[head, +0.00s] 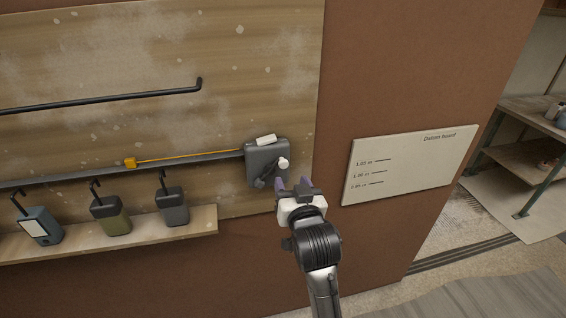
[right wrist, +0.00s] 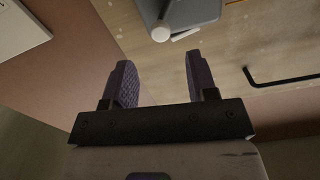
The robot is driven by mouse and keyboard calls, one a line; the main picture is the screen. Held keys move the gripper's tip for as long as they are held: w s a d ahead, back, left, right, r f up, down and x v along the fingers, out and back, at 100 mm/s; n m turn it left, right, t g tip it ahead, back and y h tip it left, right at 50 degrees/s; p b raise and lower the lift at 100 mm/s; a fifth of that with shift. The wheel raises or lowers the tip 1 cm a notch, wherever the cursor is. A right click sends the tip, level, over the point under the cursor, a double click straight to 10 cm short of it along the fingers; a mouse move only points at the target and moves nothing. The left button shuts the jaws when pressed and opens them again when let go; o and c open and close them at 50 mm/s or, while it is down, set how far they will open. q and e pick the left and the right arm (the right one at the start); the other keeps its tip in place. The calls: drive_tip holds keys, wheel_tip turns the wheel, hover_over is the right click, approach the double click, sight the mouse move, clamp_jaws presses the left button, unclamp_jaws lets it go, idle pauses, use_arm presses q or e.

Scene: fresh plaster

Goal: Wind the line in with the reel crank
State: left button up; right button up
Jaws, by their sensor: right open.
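The reel (head: 266,170) is a dark grey box on the wooden board, with a white tab (head: 266,140) on top. Its dark crank ends in a white knob (head: 283,162) on the right of its front. An orange line (head: 190,155) runs left from the reel to an orange block (head: 130,162) on a dark rail. My right gripper (head: 292,186) is just below and right of the knob, open and empty. In the right wrist view the gripper (right wrist: 160,70) has its fingers apart, with the knob (right wrist: 160,33) beyond them, apparently untouched. My left gripper is out of view.
A black bar (head: 110,98) with a bent end is fixed above the rail. Three hooked devices, blue (head: 40,226), olive (head: 110,215) and grey (head: 172,207), stand on a ledge (head: 120,245). A datum board (head: 410,165) is on the brown wall at right.

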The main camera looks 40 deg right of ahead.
sight(284, 167)
drive_tip(key=x, duration=0.8)
drive_tip(key=shift+w+d+p, duration=0.2)
drive_tip(key=shift+w+p, duration=0.1)
drive_tip(key=shift+w, duration=0.05)
drive_tip(key=shift+f, duration=0.1)
drive_tip(key=c, duration=0.8)
